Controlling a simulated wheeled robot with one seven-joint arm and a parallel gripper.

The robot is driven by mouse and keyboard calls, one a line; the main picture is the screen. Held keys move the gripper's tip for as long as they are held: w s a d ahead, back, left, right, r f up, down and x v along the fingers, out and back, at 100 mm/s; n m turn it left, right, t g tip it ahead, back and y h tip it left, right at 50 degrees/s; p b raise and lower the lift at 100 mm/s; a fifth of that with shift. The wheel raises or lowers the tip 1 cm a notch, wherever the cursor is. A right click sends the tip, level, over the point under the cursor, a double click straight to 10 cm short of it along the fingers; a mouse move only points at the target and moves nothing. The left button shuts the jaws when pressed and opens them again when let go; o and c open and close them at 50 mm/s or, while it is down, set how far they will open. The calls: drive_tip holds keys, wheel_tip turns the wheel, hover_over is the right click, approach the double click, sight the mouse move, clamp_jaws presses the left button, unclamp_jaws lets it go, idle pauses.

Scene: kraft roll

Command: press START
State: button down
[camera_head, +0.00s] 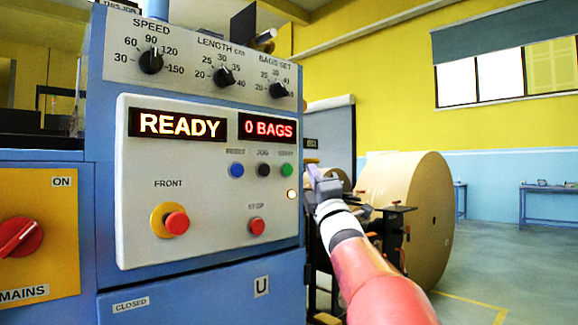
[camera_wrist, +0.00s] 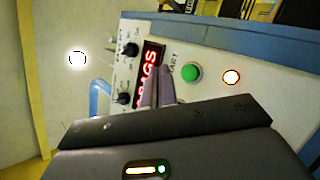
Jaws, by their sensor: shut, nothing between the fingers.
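The green START button (camera_head: 286,170) is at the right end of a row of three buttons on the white control panel (camera_head: 200,250). In the wrist view the green button (camera_wrist: 191,73) sits close beside my fingertips, with part of its label visible. My gripper (camera_head: 313,172) is shut and empty, just right of the panel's edge in the head view. In the wrist view my gripper (camera_wrist: 155,88) covers part of the panel. I see no clear contact with the button, and the exact gap cannot be told. The display (camera_head: 178,125) reads READY.
A blue button (camera_head: 237,170) and a black button (camera_head: 264,170) are left of START. A lit lamp (camera_head: 291,194) is just below it. The red STOP button (camera_head: 257,227) is lower. A large kraft roll (camera_head: 415,215) stands behind my arm.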

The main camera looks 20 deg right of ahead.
sight(288, 170)
drive_tip(key=shift+w+a+p, duration=0.15)
drive_tip(key=shift+w+a, duration=0.15)
drive_tip(key=shift+w, duration=0.5)
drive_tip(key=shift+w+a+p, duration=0.1)
drive_tip(key=shift+w+a, duration=0.15)
drive_tip(key=shift+w, duration=0.55)
drive_tip(key=shift+w+a+p, duration=0.15)
drive_tip(key=shift+w+a, duration=0.15)
drive_tip(key=shift+w, duration=0.5)
drive_tip(key=shift+w+a, duration=0.15)
drive_tip(key=shift+w, duration=0.25)
